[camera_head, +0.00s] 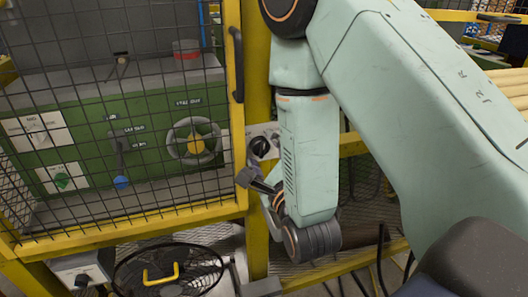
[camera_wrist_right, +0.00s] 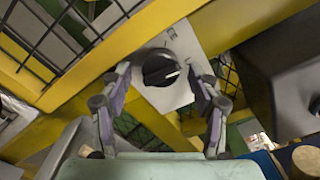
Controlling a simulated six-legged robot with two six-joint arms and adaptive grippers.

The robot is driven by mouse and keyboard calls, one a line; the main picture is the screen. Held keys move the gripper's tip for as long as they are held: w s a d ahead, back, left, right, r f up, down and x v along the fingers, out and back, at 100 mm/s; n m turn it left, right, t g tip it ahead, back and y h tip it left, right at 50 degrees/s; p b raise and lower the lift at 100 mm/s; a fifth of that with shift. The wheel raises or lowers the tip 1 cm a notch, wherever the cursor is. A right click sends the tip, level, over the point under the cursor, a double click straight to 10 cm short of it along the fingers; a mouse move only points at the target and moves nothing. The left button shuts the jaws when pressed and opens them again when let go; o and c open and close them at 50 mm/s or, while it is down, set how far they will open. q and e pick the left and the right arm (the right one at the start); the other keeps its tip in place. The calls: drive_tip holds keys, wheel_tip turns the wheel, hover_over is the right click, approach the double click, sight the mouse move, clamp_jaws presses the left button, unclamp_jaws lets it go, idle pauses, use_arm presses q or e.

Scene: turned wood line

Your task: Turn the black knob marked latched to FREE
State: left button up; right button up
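The black knob (camera_head: 260,147) sits on a grey plate (camera_head: 276,133) fixed to the yellow post at the guard door's right edge. In the right wrist view the knob (camera_wrist_right: 161,69) is round, with a white pointer line towards its right side; the lettering on the plate is too small to read. My right gripper (camera_head: 256,180) is just below the knob in the head view. In the wrist view its two fingers (camera_wrist_right: 166,84) are apart, one to each side of the knob, with nothing between them that they grip. My left gripper is not in view.
A yellow-framed mesh guard (camera_head: 120,226) with a black handle (camera_head: 237,64) stands left of the post. Behind it is a green machine with a handwheel (camera_head: 194,141). A fan (camera_head: 168,270) is low down. My right arm covers much of the right side.

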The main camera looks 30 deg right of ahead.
drive_tip(key=shift+s+r, duration=0.1)
drive_tip(key=shift+s, duration=0.1)
drive_tip(key=c, duration=0.3)
drive_tip(key=shift+w, duration=0.15)
drive_tip(key=c, duration=0.8)
drive_tip(key=shift+c, duration=0.2)
drive_tip(key=n+p, duration=0.1)
drive_tip(key=n, duration=0.5)
drive_tip(key=shift+d+r, duration=0.1)
drive_tip(key=shift+r, duration=0.05)
drive_tip(key=shift+n+p, duration=0.6)
drive_tip(key=shift+n, duration=1.9)
drive_tip(key=shift+r, duration=0.1)
